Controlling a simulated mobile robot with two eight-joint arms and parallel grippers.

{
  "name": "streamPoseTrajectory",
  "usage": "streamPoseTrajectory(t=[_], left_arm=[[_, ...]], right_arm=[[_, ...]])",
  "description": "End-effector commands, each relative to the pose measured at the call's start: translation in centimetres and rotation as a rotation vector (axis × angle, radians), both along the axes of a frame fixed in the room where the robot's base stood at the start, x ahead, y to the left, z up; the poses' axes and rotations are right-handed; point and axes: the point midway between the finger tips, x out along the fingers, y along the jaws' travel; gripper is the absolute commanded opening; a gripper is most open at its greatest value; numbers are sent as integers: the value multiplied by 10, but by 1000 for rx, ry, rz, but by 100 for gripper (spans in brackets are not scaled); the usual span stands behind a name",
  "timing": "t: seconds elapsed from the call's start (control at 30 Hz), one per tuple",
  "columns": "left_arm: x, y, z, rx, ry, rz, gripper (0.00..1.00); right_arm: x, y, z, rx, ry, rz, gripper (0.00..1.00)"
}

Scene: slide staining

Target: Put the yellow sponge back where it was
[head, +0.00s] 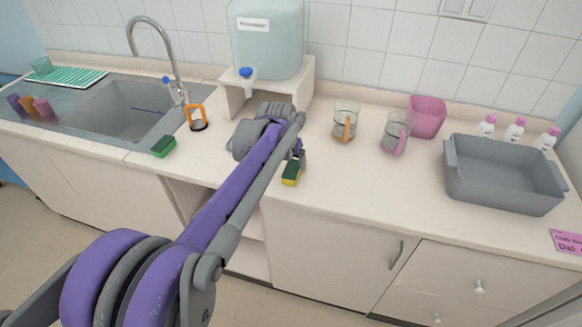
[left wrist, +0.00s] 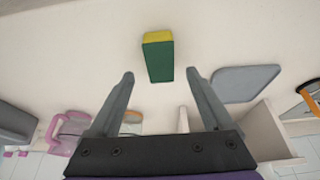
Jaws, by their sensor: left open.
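The yellow sponge (head: 291,174), yellow with a green face, sits on the countertop near its front edge, below the water tank stand. In the left wrist view the sponge (left wrist: 158,56) is just beyond my fingertips, centred between them, with a gap on each side. My left gripper (head: 298,157) is open and empty, close to the sponge; its fingers (left wrist: 160,75) show spread in the wrist view. My right gripper is not in view. A second, green sponge (head: 164,147) lies by the front edge near the sink.
A flat grey piece (left wrist: 245,83) lies beside the sponge. The water tank (head: 268,45) stands on a white stand (head: 303,82) behind. The sink (head: 130,110) is left; mugs (head: 345,125) (head: 396,132), a pink container (head: 427,116) and a grey basin (head: 502,190) are right.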

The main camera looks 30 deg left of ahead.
Motion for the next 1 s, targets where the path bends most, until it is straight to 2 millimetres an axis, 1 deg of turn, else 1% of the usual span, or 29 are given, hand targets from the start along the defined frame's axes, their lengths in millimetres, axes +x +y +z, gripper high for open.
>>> streamPoseTrajectory(t=[0.03, 0.1, 0.2, 0.3, 0.4, 0.53, 0.57, 0.63, 0.67, 0.77, 0.8, 0.87, 0.9, 1.0], left_arm=[[-4, -1, 11, 0, 0, 0, 83], [-9, -2, 24, 0, 0, 1, 83], [-15, -3, 38, 0, 0, 1, 83], [-19, -4, 47, 0, 0, 0, 83], [-21, -5, 52, 0, 0, 0, 83], [-23, -7, 52, 0, 0, -2, 83], [-26, -10, 52, 0, -1, -5, 83], [-38, -21, 49, 1, -4, -18, 83], [-46, -27, 47, 1, -6, -27, 83], [-84, -57, 35, 3, -17, -66, 83], [-102, -69, 28, 5, -23, -85, 83], [-132, -87, 14, 6, -30, -113, 83], [-151, -98, 5, 6, -35, -131, 83], [-195, -119, -22, 7, -50, -172, 83]], right_arm=[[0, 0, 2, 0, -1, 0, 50], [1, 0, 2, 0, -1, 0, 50], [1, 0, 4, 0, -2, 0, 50], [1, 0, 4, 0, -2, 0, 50], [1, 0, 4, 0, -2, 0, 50], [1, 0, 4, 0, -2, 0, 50], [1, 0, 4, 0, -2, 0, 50], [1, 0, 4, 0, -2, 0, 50], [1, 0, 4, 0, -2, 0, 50], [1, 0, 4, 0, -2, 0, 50], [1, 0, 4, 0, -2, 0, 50], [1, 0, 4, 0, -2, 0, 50], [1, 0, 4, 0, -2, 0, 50], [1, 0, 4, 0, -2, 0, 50]])
